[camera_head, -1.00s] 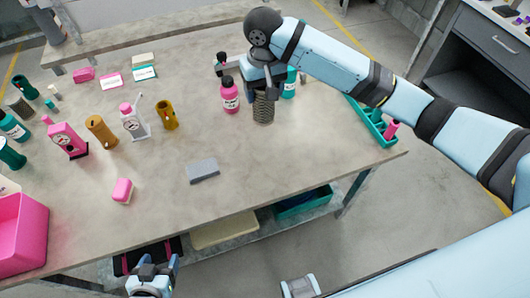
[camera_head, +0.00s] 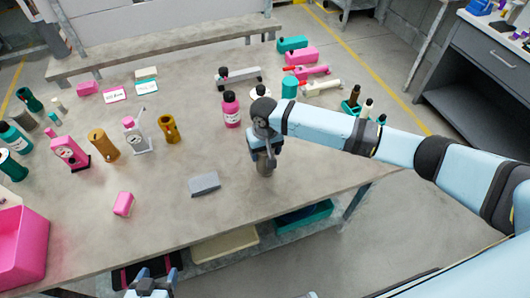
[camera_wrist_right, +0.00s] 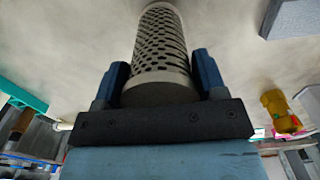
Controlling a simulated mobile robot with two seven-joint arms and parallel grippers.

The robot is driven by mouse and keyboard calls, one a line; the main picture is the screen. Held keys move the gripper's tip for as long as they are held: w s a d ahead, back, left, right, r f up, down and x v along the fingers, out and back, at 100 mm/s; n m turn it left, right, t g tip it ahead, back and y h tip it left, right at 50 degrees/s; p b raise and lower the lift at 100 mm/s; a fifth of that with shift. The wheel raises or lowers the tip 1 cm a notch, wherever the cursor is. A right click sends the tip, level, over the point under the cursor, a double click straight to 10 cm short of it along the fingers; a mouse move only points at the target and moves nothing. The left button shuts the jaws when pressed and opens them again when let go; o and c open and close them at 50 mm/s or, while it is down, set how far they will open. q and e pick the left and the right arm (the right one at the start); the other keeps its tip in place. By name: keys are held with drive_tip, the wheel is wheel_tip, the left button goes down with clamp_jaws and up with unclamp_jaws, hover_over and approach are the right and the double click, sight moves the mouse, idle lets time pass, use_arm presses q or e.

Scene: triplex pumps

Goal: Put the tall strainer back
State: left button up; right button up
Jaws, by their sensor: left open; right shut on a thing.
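The tall strainer, a grey perforated cylinder, is gripped in my right gripper. The right wrist view shows the strainer (camera_wrist_right: 161,48) between the two blue fingers of the right gripper (camera_wrist_right: 162,85), its flat end towards the camera. In the head view the right gripper (camera_head: 265,152) is over the right part of the table, and its arm hides much of the strainer (camera_head: 265,168). Whether the strainer touches the table I cannot tell. My left gripper (camera_head: 153,284) is open and empty at the table's front edge, partly cut off by the frame.
A pink bottle (camera_head: 231,109) stands behind the right gripper. A grey block (camera_head: 204,184) lies to its left. Pump parts stand on the left, including a brown cylinder (camera_head: 103,145), beside a pink bin (camera_head: 22,247). The front middle is clear.

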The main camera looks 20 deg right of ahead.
drive_tip(key=shift+f, duration=0.7)
drive_tip(key=o, duration=1)
drive_tip(key=shift+f, duration=0.15)
drive_tip(key=shift+o, duration=0.2)
wheel_tip(320, 180, up, 12)
drive_tip(key=shift+r, duration=0.2)
